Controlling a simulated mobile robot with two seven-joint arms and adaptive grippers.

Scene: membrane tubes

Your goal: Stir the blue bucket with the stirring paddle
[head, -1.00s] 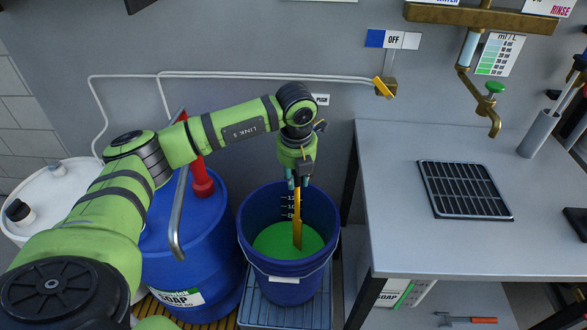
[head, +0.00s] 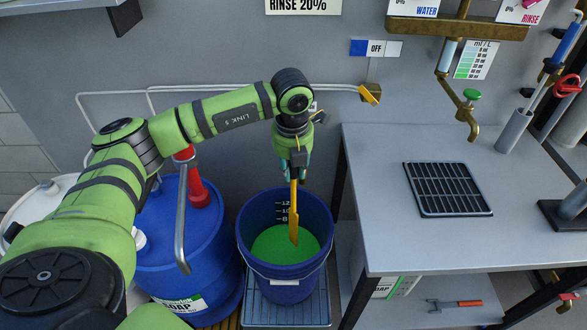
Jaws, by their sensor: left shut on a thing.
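The blue bucket (head: 285,261) stands on a grey slatted stand and holds bright green liquid (head: 270,246). White level marks show on its inner wall. My left gripper (head: 295,176) is above the bucket's back part, pointing down, shut on the yellow stirring paddle (head: 293,214). The paddle hangs nearly upright inside the bucket, its lower end at the green liquid near the middle. How deep the tip goes is hard to tell. My right gripper is not in view.
A blue soap drum (head: 180,245) with a red pump and grey spout stands close left of the bucket. A grey metal table (head: 390,250) with a black drain grate (head: 447,190) is close on the right. A brass tap (head: 468,120) hangs above the table.

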